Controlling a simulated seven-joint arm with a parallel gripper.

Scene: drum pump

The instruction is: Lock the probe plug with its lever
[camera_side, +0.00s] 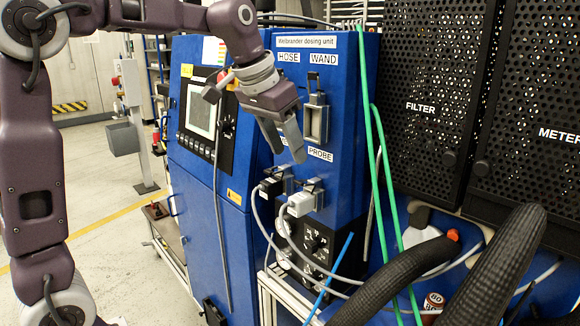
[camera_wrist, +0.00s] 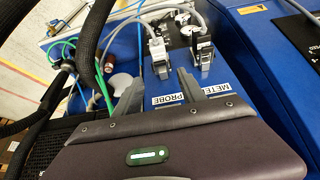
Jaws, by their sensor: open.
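The probe plug (camera_side: 300,204) is pale grey with a grey cable and sits at the socket below the PROBE label (camera_side: 320,155) on the blue dosing unit. It also shows in the wrist view (camera_wrist: 157,48), beside the black meter plug (camera_wrist: 203,48). A small metal lever (camera_side: 314,184) shows at the top of the probe socket; I cannot tell whether it is fully over the plug. My gripper (camera_side: 288,155) is open and empty, pointing down in front of the labels, above the plugs and apart from them. Its two fingers (camera_wrist: 160,84) show in the wrist view.
The black meter plug (camera_side: 271,188) is close on the left. The wand socket (camera_side: 316,120) with its raised lever stands above, close to my fingers. Green hoses (camera_side: 377,170) and thick black hoses (camera_side: 400,275) lie on the right. Grey cables loop below the plugs.

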